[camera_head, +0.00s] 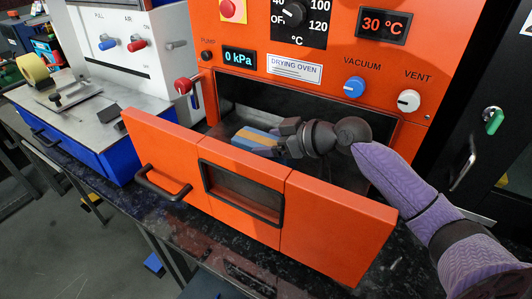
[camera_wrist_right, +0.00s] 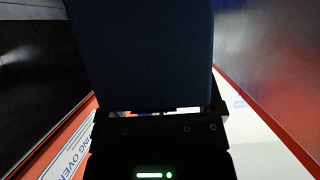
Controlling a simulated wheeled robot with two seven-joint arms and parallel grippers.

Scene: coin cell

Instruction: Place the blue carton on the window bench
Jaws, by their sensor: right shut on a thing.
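The blue carton (camera_head: 247,136), with a tan stripe, is inside the open chamber of the orange drying oven (camera_head: 280,83). My right gripper (camera_head: 275,141) reaches in from the right and is shut on the carton's right end. In the right wrist view the carton (camera_wrist_right: 140,50) looks dark blue and fills the upper middle, right at the gripper (camera_wrist_right: 160,112). I cannot tell whether the carton touches the chamber floor. I cannot identify the window bench in these views. My left gripper is not in view.
The oven's orange front door (camera_head: 170,155), with a black handle and a framed window, stands below and in front of the opening. A dark speckled countertop (camera_head: 130,205) runs beneath. A white machine on a blue base (camera_head: 90,150) stands at left, and a black cabinet (camera_head: 480,110) at right.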

